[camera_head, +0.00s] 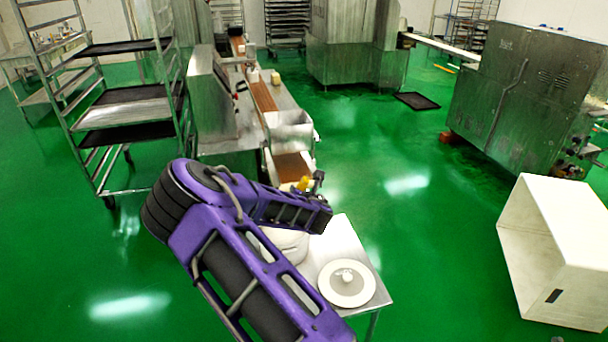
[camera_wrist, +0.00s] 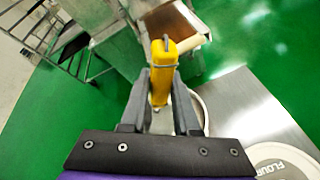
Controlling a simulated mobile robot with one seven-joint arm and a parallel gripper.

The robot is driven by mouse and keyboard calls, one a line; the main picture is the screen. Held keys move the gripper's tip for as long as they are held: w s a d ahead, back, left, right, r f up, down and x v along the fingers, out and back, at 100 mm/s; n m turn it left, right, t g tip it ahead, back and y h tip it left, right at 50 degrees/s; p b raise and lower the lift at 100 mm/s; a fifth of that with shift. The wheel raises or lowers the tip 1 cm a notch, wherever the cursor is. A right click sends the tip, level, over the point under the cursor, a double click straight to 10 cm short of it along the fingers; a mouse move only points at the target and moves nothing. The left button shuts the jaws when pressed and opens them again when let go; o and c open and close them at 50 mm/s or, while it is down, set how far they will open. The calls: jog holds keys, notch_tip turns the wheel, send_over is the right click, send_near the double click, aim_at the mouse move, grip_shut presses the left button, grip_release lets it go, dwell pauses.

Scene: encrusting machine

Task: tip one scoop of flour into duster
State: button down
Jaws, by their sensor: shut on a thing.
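My gripper (camera_wrist: 161,88) is shut on the yellow handle of the scoop (camera_wrist: 162,68) in the wrist view. The scoop's bowl is hidden, so I cannot tell if it holds flour. In the head view the yellow handle (camera_head: 303,183) shows just beyond my arm, by the near end of the conveyor line. A steel box (camera_head: 290,131) above the brown belt there may be the duster; I cannot tell for sure. A white round tub (camera_head: 290,244) is partly hidden behind my arm. Its likely lid (camera_head: 347,284), lettered "FLOUR" in the wrist view (camera_wrist: 281,160), lies beside it.
The tub and lid stand on a small steel table (camera_head: 335,240). A tall tray rack (camera_head: 128,115) stands left, a white open crate (camera_head: 555,250) lies right, and a large steel machine (camera_head: 520,100) stands behind it. Green floor right of the table is clear.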

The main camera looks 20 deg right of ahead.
jog(key=shift+w+a+f+n+h+b, duration=1.4)
jog(key=shift+f+n+b, duration=0.9)
jog(key=shift+f+b, duration=2.95)
jog(key=shift+a+p, duration=0.55)
jog(key=shift+a, duration=1.55)
jog(key=d+f+m+y+p, duration=0.2)
jog(key=d+m+y, duration=0.4)
jog(key=d+m, duration=0.2)
notch_tip(320, 180, up, 8)
jog(key=d+m+y+p, duration=0.1)
jog(key=p, duration=0.2)
jog(key=shift+d+t, duration=0.3)
jog(key=shift+t, duration=0.1)
